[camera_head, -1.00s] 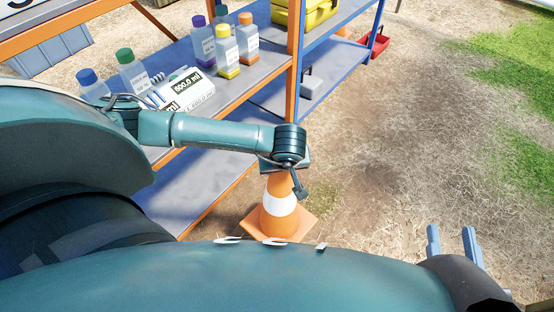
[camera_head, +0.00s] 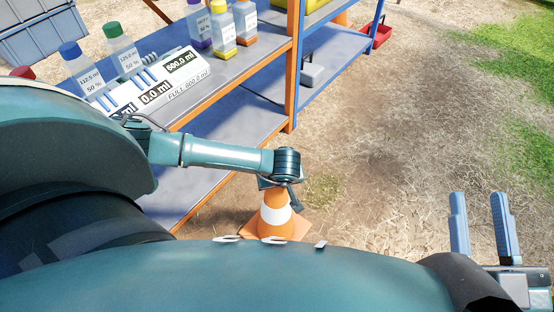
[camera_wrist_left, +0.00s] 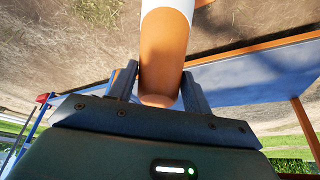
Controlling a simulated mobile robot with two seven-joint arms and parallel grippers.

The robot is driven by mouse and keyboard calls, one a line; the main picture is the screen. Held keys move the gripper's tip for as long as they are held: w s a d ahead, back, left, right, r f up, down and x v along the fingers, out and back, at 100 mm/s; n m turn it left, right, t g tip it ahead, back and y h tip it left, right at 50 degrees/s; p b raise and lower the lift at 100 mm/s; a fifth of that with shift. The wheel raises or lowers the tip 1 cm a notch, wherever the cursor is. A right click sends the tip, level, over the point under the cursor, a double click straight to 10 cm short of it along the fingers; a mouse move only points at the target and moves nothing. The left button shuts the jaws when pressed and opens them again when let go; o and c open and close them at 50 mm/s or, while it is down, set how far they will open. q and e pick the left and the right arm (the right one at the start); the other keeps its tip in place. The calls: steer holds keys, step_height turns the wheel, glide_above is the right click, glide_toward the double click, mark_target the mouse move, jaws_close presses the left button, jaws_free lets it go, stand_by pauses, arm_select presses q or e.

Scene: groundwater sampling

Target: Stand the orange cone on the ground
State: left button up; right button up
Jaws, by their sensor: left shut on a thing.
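The orange cone (camera_head: 272,223) with a white band is below my left wrist in the head view, upright, its square base partly hidden behind my own body. In the left wrist view the cone's orange tip (camera_wrist_left: 165,55) lies between the fingers. My left gripper (camera_wrist_left: 163,82) is shut on the cone near its top. I cannot tell whether the base touches the ground. My right gripper (camera_head: 484,225) is at the lower right of the head view, its two fingers apart, with nothing between them.
A shelf rack (camera_head: 235,80) with orange and blue posts stands at left and centre. It holds several capped bottles (camera_head: 122,55) and a white measuring unit (camera_head: 160,90). A red tray (camera_head: 378,37) lies at the back. Dry, open ground (camera_head: 400,150) is at the right.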

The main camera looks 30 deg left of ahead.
arm_select(q)
steer(key=shift+w, duration=0.1)
arm_select(e)
steer(key=shift+r, duration=0.15)
arm_select(q)
steer(key=shift+f, duration=0.15)
steer(key=o, duration=1)
arm_select(e)
steer(key=shift+w+r, duration=0.1)
steer(key=shift+r, duration=0.05)
steer(key=shift+r, duration=0.1)
